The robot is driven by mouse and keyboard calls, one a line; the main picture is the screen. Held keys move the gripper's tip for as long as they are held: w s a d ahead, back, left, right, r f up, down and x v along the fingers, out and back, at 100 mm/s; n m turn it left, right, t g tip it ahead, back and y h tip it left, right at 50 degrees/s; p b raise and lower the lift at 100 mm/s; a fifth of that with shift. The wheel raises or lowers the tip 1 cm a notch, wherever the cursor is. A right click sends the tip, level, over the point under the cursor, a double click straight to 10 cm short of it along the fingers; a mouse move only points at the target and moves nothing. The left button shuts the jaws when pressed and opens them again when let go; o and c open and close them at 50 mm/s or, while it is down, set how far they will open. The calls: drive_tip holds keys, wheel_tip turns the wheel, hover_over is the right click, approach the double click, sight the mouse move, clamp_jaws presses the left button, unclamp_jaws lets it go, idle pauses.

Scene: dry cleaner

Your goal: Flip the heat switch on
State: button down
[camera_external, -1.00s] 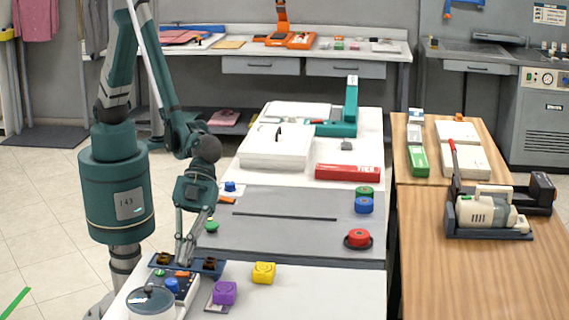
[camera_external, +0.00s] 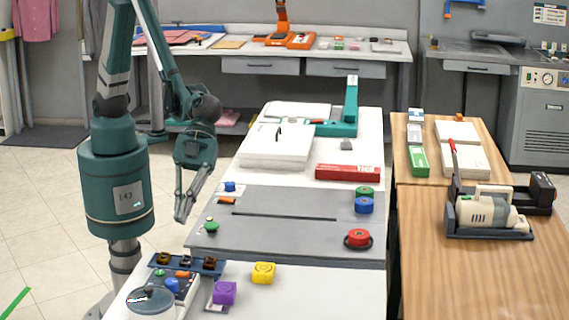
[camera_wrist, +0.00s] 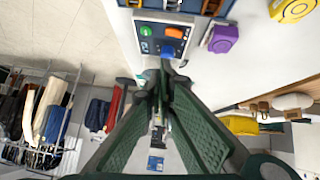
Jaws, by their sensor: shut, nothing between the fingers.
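A small dark control box (camera_external: 186,285) stands at the near left of the white table. It carries a green button (camera_wrist: 147,31), an orange rocker-like switch (camera_wrist: 174,32) and a blue knob (camera_wrist: 167,52). I cannot read which one is marked heat, and the switch's position is too small to tell. My gripper (camera_external: 182,220) is shut and empty, above and beyond the box near the grey board's left edge. In the wrist view its fingers (camera_wrist: 166,78) meet just below the blue knob in the picture, apparently apart from it.
A blue strip with dark knobs (camera_external: 185,262) lies behind the box. Purple (camera_external: 224,292) and yellow (camera_external: 263,273) blocks sit to the right. The grey board (camera_external: 285,235) carries a green button (camera_external: 211,226).

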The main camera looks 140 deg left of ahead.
drive_tip(key=shift+s+a+r, duration=0.3)
drive_tip(key=shift+s+r, duration=0.1)
drive_tip(key=shift+r, duration=0.05)
idle(0.3)
drive_tip(key=shift+r, duration=0.1)
drive_tip(key=s+a+r+n+y, duration=0.2)
drive_tip(key=s+r, duration=0.4)
drive_tip(key=s, duration=0.3)
drive_tip(key=s+a+r+n+y, duration=0.2)
drive_tip(key=s+r, duration=0.4)
drive_tip(key=s, duration=0.3)
drive_tip(key=s+a+n+y, duration=0.1)
drive_tip(key=s+a+n, duration=0.1)
drive_tip(key=s, duration=0.7)
drive_tip(key=s+a+r+n+t+y, duration=0.1)
drive_tip(key=s+a, duration=0.3)
drive_tip(key=s, duration=0.6)
drive_tip(key=shift+s+a+r+n+t+y, duration=0.3)
drive_tip(key=shift+a+n+y, duration=0.15)
drive_tip(key=shift+n, duration=0.25)
drive_tip(key=c, duration=3.2)
unclamp_jaws()
drive_tip(key=shift+c, duration=0.2)
